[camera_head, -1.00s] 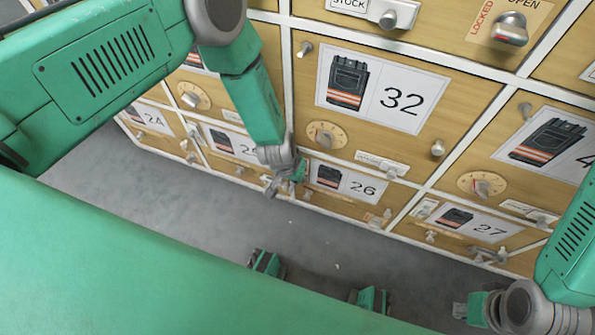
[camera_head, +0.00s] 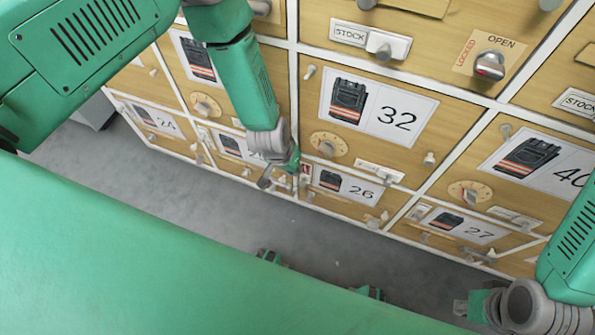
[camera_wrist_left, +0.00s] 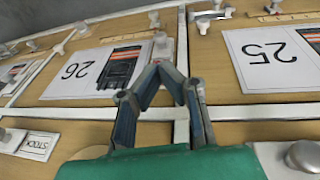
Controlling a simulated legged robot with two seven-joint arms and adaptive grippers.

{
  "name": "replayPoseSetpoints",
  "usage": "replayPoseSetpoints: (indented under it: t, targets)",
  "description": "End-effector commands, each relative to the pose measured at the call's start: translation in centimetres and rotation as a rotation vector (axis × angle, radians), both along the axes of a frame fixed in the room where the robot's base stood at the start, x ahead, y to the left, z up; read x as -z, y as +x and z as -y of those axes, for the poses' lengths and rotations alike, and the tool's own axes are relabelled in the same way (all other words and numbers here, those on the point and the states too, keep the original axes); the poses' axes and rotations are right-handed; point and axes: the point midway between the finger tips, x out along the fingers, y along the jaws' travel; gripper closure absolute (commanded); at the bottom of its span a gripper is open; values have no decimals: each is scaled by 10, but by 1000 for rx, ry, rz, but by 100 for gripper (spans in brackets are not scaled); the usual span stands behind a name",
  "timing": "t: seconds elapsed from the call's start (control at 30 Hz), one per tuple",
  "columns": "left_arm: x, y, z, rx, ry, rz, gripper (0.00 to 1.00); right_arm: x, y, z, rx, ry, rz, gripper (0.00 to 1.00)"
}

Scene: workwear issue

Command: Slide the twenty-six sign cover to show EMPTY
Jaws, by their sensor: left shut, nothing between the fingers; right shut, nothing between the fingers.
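The door numbered 26 (camera_head: 383,203) is in the bottom row, with a picture card (camera_head: 362,191) of a dark garment with orange bands. The card also shows upside down in the left wrist view (camera_wrist_left: 72,70). A small upright white-and-red sign (camera_head: 306,171) is at the door's left edge. My right gripper (camera_head: 466,305) is shut and empty, low at the right.
Door 25 (camera_wrist_left: 270,55) lies beside 26, and door 32 (camera_head: 350,150) with its dial (camera_head: 328,145) is above. Door 27 (camera_head: 468,223) is to the right. Knobs and handles stick out of the doors. Grey floor (camera_head: 190,190) in front is clear.

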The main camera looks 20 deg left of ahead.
Motion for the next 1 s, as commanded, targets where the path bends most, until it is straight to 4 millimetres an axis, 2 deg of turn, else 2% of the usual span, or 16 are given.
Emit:
replayPoseSetpoints:
  t: [0.03, 0.2, 0.87, 0.97, 1.0]
  targets:
    - [-12, -2, -1, 0, 0, -1, 100, -7, 0, 0, 0, 0, 0, 100]
    - [-27, -5, -4, -1, 0, 0, 100, -13, 0, 0, 0, 0, 0, 100]
    - [-30, -7, -5, 0, 0, -1, 100, -13, 0, 0, 0, 0, -1, 100]
    - [-37, -16, -10, 4, 11, -8, 100, -19, 0, 0, 0, 0, -1, 100]
    - [-43, -27, -15, 8, 21, -16, 100, -25, 0, 0, 0, 0, -1, 100]
